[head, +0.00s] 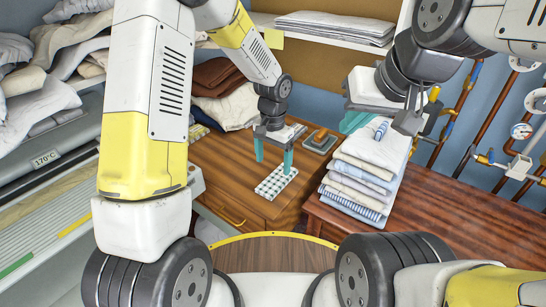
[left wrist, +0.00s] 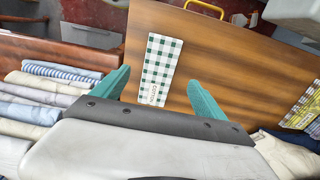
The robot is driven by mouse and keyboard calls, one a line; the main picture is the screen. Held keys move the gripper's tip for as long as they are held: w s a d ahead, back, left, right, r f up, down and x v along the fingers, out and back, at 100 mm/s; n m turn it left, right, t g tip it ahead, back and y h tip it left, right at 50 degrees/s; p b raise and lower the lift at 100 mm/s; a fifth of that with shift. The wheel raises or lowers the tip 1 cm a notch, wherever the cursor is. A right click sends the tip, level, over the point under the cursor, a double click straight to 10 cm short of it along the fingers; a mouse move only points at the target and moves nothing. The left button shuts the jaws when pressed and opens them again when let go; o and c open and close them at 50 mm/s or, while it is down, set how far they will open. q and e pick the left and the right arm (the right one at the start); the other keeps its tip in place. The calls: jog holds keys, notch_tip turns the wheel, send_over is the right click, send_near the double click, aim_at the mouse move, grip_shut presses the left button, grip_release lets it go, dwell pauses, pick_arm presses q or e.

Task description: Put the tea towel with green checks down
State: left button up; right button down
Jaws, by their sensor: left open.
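The green-checked tea towel (head: 276,183) lies flat and folded on the brown wooden table. It also shows in the left wrist view (left wrist: 160,70), with a small pale label near one end. My left gripper (head: 273,157) is open above the towel, its teal fingers spread apart and pointing down. In the left wrist view the towel lies between the fingers' lines, and the gripper (left wrist: 158,92) holds nothing.
A stack of folded cloths (head: 358,172) stands to the right of the towel. A small tray with a brown-topped item (head: 319,138) lies behind. Brown and cream folded cloths (head: 226,95) are at the back left. The ironer (head: 50,155) is at the left.

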pick_arm(q)
jog(key=s+a+r+n+t, duration=0.1)
jog(key=a+r, duration=0.2)
jog(key=r, duration=0.4)
jog(key=s+a+r+n+t, duration=0.1)
jog(key=s+a+r, duration=0.1)
jog(key=r, duration=0.4)
jog(key=s+a+r+n+t+h, duration=0.1)
jog(key=s+a+r+n+t, duration=0.1)
jog(key=s+a+r, duration=0.2)
jog(key=s+a+r+n+t+h, duration=0.1)
jog(key=s+a+r+n+t, duration=0.1)
jog(key=s+a+r, duration=0.3)
jog(key=s+r, duration=0.3)
jog(key=s, duration=0.4)
jog(key=shift+s+r+n, duration=0.3)
jog(key=shift+r, duration=0.05)
jog(key=shift+a, duration=0.1)
